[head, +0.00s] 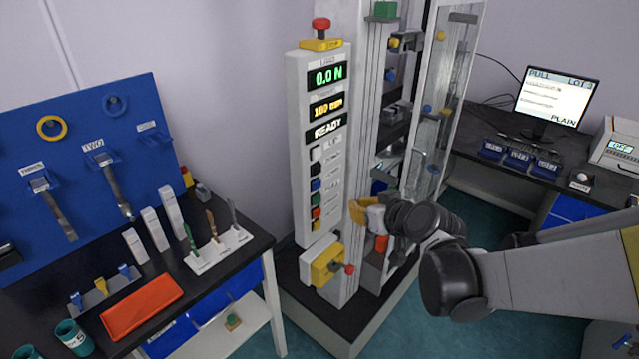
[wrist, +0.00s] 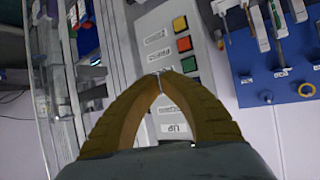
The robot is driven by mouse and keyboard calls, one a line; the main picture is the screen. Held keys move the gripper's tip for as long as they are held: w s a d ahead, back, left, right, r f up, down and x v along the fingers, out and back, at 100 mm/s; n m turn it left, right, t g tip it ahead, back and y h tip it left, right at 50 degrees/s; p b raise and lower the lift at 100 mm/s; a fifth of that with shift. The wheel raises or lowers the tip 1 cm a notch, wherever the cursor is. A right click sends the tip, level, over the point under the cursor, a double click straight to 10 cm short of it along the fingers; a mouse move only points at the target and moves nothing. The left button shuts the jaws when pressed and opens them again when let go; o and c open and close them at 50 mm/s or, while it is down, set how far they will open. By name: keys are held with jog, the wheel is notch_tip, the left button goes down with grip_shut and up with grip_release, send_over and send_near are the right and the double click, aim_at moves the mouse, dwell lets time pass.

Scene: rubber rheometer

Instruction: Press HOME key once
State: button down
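The control panel (head: 325,100) is a tall, pale box on the test machine, with lit displays reading 0.0 N and READY. Below them runs a column of keys: white, black, blue (head: 315,185), green (head: 315,199), red (head: 315,212) and yellow (head: 316,225). The labels are too small to tell which is HOME. My gripper (head: 362,211) has yellow fingers, just right of the panel's lower part. In the wrist view, my gripper (wrist: 160,75) has its tips together, holding nothing visible. Beside the tips are the green (wrist: 190,63), red (wrist: 184,43) and yellow (wrist: 180,23) keys; the fingers hide part of the panel.
A red emergency knob (head: 321,25) tops the panel; another red knob (head: 349,269) sits low on the machine. The machine's frame (head: 357,150) rises beside my gripper. A tool bench (head: 70,300) stands left; a monitor (head: 556,98) stands on the right table.

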jog(key=shift+w+a, duration=0.85)
jog(key=shift+a, duration=0.25)
jog(key=shift+w+a, duration=0.85)
jog(key=shift+a, duration=0.2)
jog(key=shift+w+a, duration=0.85)
jog(key=shift+a, duration=0.25)
jog(key=shift+a, duration=0.1)
jog(key=shift+w+a, duration=0.25)
jog(key=shift+w+a+b, duration=0.25)
jog(key=shift+a+b, duration=0.1)
jog(key=shift+d, duration=0.1)
jog(key=shift+s+d, duration=0.55)
jog(key=shift+d, duration=0.05)
jog(key=shift+s+d, duration=0.75)
jog(key=shift+d, duration=0.25)
jog(key=shift+s+d, duration=0.75)
jog(key=shift+d, duration=0.2)
